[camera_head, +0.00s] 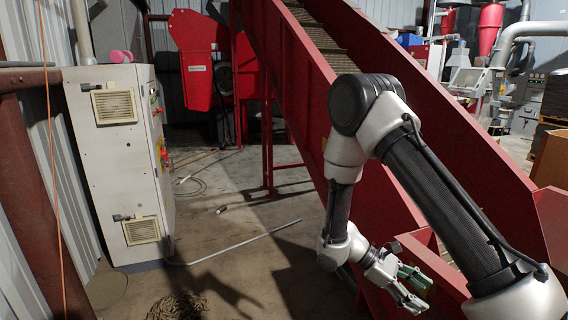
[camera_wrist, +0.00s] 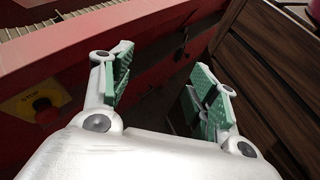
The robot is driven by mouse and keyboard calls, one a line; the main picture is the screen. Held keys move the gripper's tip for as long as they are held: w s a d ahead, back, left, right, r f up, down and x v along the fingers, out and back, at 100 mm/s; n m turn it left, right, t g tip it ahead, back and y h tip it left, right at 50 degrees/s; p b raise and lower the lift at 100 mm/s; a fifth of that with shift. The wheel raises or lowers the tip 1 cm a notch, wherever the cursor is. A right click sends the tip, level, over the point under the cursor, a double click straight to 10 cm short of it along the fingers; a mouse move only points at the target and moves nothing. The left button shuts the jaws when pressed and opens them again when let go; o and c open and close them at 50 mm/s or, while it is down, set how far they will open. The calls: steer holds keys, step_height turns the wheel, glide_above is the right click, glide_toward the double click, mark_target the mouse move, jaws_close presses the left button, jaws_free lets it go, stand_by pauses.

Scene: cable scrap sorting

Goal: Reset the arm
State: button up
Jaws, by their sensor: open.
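My arm reaches in from the right in the head view, bent at the elbow and hanging down. My gripper (camera_head: 412,287) is at the lower right, in front of the red side of the conveyor (camera_head: 335,115). In the wrist view my gripper (camera_wrist: 165,90) has its two green-padded fingers spread apart with nothing between them. Red machine panels lie just beyond the fingers.
Brown slatted boards (camera_wrist: 270,70) are on the right. A grey cabinet (camera_head: 118,165) stands at left. A tangled cable heap (camera_head: 178,306) lies on the floor.

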steer(key=s+r+m+t+y, duration=0.3)
steer(key=s+r, duration=0.1)
steer(key=r, duration=0.6)
steer(key=s+d+r+m+t+y, duration=0.1)
steer(key=s+r+m+t+y, duration=0.3)
steer(key=r, duration=0.6)
steer(key=s+d+r+m+t+y, duration=0.1)
steer(key=s+r+m+t+y, duration=0.2)
steer(key=r, duration=0.7)
steer(key=shift+s+r+m+y, duration=0.35)
steer(key=shift+s+y, duration=0.25)
steer(key=shift+s, duration=0.4)
steer(key=shift+d+t, duration=0.1)
steer(key=shift+t, duration=0.2)
